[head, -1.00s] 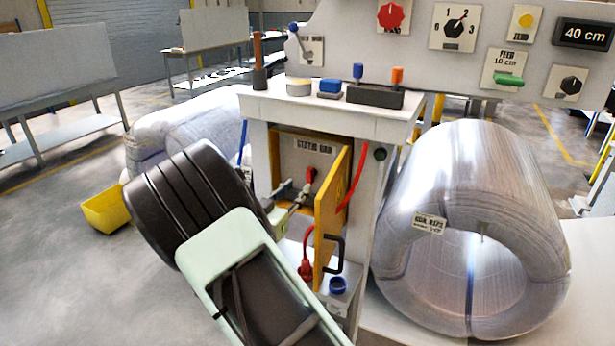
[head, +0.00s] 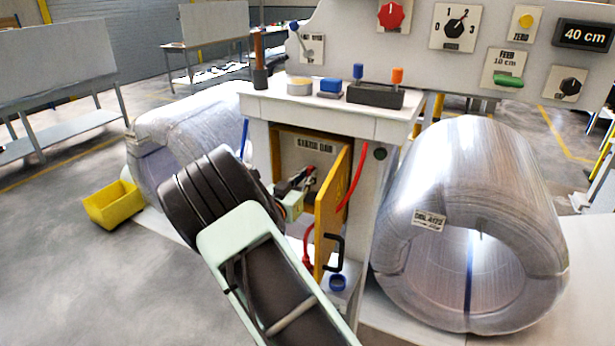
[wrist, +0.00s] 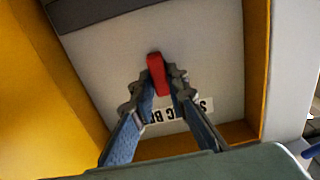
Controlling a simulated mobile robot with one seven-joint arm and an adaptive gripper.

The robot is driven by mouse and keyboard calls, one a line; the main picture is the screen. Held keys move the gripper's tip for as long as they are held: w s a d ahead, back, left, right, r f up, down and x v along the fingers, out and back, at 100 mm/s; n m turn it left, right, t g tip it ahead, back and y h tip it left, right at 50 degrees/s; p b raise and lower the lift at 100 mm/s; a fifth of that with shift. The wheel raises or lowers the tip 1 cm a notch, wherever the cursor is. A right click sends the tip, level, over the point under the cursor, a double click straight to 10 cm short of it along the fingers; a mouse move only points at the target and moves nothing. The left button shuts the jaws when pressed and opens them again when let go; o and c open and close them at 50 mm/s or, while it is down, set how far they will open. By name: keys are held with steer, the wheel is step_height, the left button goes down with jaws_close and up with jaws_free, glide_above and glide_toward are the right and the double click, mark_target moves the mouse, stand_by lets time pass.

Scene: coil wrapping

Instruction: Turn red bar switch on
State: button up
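The red bar switch is a small red lever (wrist: 157,75) on the pale panel inside the open cabinet marked "STATIC BAR" (head: 312,146). In the wrist view it sits between the fingertips of my gripper (wrist: 161,84), with a finger close against each side. The fingers look shut on it. In the head view my gripper (head: 300,182) reaches into the cabinet from the left, and its fingers partly hide the red lever (head: 310,171).
The cabinet's yellow door (head: 327,220) stands open just right of my gripper, with a black handle (head: 335,253). A large wrapped coil (head: 465,180) stands to the right. A yellow bin (head: 114,206) is on the floor at left.

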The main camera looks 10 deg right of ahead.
jaws_close()
steer(key=shift+b, duration=0.35)
steer(key=shift+s+d+f+m+b, duration=0.1)
steer(key=shift+d+m+b, duration=0.05)
steer(key=shift+m+b, duration=5.45)
steer(key=shift+s+d+f+m+b, duration=0.15)
steer(key=shift+m+b, duration=3.25)
steer(key=shift+b, duration=4.3)
steer(key=shift+w+r, duration=0.1)
steer(key=shift+r, duration=0.15)
steer(key=o, duration=0.6)
jaws_free()
steer(key=shift+f, duration=0.2)
